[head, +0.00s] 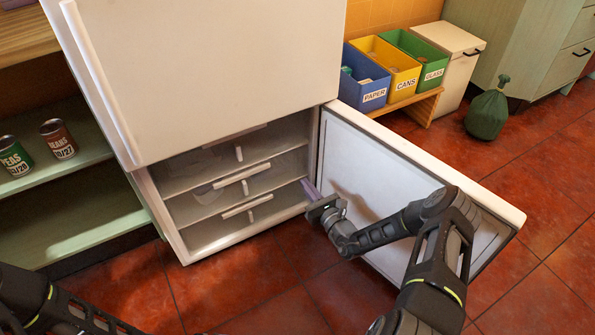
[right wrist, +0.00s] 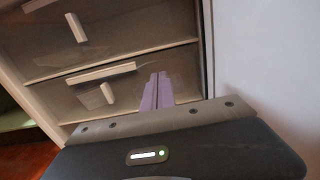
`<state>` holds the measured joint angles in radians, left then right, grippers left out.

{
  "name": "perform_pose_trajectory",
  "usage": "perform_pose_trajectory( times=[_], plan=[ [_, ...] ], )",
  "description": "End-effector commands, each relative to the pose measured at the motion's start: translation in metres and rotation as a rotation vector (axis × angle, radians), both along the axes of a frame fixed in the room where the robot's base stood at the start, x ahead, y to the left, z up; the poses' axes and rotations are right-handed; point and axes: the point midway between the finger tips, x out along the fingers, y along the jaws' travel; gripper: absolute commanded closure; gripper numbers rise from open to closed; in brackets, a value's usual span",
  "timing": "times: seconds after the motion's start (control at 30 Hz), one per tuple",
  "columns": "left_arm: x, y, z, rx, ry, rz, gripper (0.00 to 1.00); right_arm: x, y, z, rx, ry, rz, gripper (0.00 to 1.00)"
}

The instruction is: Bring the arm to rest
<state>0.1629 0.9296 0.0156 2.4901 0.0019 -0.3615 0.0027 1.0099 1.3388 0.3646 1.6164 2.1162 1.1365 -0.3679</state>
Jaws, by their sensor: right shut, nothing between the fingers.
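My right arm reaches in from the lower right, in front of the open lower door (head: 365,165) of the white fridge (head: 220,60). My right gripper (head: 309,188) has purple fingers, which are shut with nothing between them. It hangs at the opening of the lower compartment, near the door's hinge side. In the right wrist view the closed fingers (right wrist: 158,85) point toward the drawer fronts (right wrist: 110,70). I cannot tell whether they touch anything. Part of my left arm shows at the bottom left; its gripper is out of view.
The open door stands close beside my right forearm. Drawers with pale handles (head: 246,206) fill the lower compartment. Blue, yellow and green bins (head: 396,62) stand on a low bench behind the door. A green bag (head: 487,112) sits right. Cans (head: 58,139) stand on the left shelf.

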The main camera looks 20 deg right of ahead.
Motion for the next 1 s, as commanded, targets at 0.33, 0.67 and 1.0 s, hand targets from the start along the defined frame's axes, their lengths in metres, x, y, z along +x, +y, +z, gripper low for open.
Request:
perform_pose_trajectory(
  times=[0.33, 0.67, 1.0],
  plan=[
    [-0.002, -0.002, 0.006, -0.004, 0.004, -0.005, 0.0, -0.022, -0.002, -0.001, -0.001, 0.0, 0.0, 1.0],
    [-0.002, -0.002, 0.006, -0.003, 0.003, -0.005, 0.0, -0.021, -0.001, -0.001, -0.001, 0.001, 0.001, 1.0],
    [-0.002, -0.002, 0.006, -0.003, 0.003, -0.005, 0.0, -0.026, 0.056, -0.003, -0.022, 0.04, 0.175, 1.0]
  ],
)
